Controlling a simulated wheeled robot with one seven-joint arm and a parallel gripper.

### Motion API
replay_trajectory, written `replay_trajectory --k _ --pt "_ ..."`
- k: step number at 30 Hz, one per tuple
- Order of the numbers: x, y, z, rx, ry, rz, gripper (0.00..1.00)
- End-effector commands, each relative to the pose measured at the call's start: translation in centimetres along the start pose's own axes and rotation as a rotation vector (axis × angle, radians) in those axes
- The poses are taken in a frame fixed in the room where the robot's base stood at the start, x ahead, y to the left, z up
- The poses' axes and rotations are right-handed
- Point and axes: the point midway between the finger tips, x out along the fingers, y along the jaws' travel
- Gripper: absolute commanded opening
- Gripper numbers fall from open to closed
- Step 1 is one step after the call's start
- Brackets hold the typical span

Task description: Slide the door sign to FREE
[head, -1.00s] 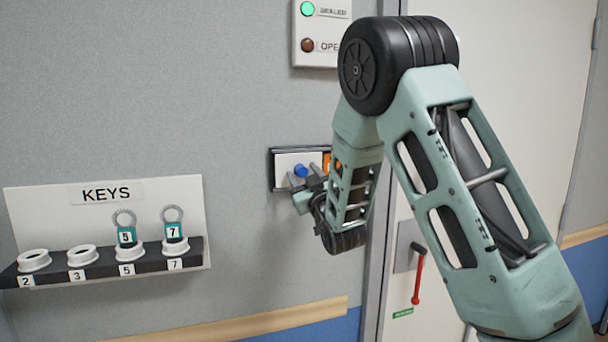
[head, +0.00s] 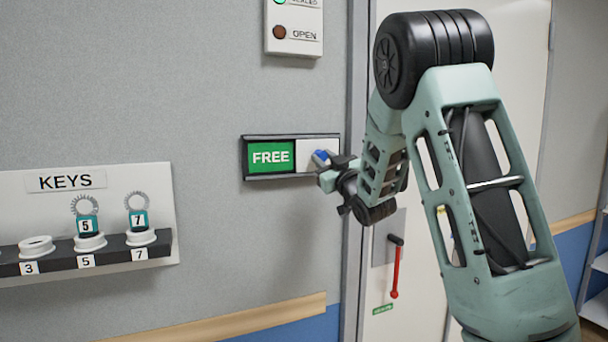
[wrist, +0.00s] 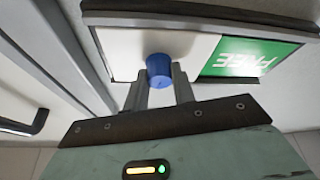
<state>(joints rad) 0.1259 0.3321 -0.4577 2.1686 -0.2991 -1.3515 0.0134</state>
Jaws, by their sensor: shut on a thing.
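The door sign (head: 247,176) is a dark-framed slider on the grey wall beside the door. Its green FREE panel (head: 270,157) shows at the left, and the white sliding cover (head: 310,150) sits over the right part. A blue knob (head: 321,157) stands out from the cover. My gripper (head: 330,168) is at the right part of the sign, its fingers shut on the blue knob. The wrist view shows the blue knob (wrist: 159,70) between the two fingers (wrist: 160,92), with the green FREE panel (wrist: 250,57) upside down to the right.
A KEYS rack (head: 90,215) with several white cups and two teal-tagged keys, 5 and 7, hangs to the left. A lamp panel (head: 294,28) is above the sign. The door (head: 420,260) has a red-handled lever (head: 396,268). The wall below the sign is clear.

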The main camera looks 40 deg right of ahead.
Motion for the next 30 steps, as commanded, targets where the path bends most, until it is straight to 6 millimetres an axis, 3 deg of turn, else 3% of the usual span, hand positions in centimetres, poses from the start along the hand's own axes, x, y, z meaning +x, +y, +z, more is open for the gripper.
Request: replay_trajectory --k 11,12,14,15,25,30 --pt "-0.1 1.0 0.1 -0.003 -0.001 0.005 0.00" --pt "-0.1 1.0 0.1 -0.003 -0.001 0.005 0.28" --pt "-0.1 1.0 0.1 -0.003 -0.002 0.005 0.45" --pt "-0.1 1.0 0.1 -0.003 -0.001 0.004 0.48" --pt "-0.5 0.8 0.2 -0.001 -0.001 0.001 0.48" --pt "-2.9 0.7 0.5 0.000 -0.001 0.002 0.48"
